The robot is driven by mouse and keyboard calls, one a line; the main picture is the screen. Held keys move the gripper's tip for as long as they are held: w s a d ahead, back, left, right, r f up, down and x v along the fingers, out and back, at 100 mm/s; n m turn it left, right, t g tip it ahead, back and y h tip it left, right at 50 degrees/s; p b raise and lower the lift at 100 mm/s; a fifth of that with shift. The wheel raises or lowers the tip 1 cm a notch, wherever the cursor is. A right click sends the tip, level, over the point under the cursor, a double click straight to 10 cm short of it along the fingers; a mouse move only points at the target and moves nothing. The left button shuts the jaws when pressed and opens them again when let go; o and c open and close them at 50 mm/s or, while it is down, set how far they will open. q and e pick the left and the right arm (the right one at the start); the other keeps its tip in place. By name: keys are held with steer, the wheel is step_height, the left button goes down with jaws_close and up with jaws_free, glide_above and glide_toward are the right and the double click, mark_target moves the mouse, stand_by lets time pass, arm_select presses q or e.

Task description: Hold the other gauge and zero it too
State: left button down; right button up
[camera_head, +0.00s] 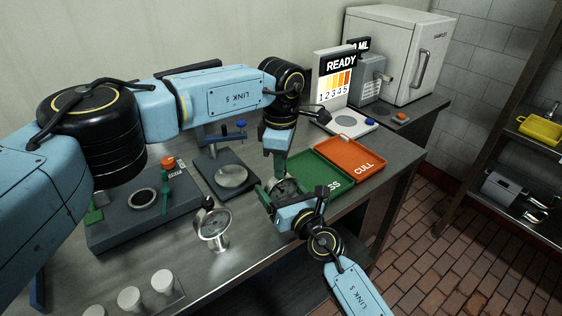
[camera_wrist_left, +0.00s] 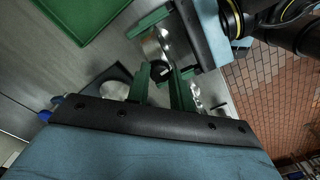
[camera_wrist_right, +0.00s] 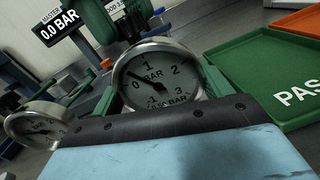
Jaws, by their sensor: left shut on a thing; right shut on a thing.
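The held gauge (camera_wrist_right: 160,75) has a round white dial marked in bar, tilted in the right wrist view, its needle near the 0. My right gripper (camera_head: 281,193) is shut on this gauge, with green fingers at both sides of its case. My left gripper (camera_head: 278,168) comes down from above and is shut at the gauge's black knob (camera_wrist_left: 160,72), which shows between its green fingers in the left wrist view. The fingers partly hide the knob. A second gauge (camera_head: 213,228) stands on the steel bench in front, apart from both grippers; it also shows in the right wrist view (camera_wrist_right: 40,124).
The green PASS tray (camera_head: 322,187) and orange CULL tray (camera_head: 348,153) lie close to the right. A display reading MASTER 0.0 BAR (camera_wrist_right: 62,28) stands behind. White cups (camera_head: 129,298) stand at the front left. The READY station (camera_head: 341,75) is at the back.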

arm_select(q)
steer(key=n, duration=0.7)
steer(key=shift+n, duration=0.4)
steer(key=n, duration=0.4)
steer(key=shift+n, duration=2.1)
steer(key=c, duration=1.2)
jaws_free()
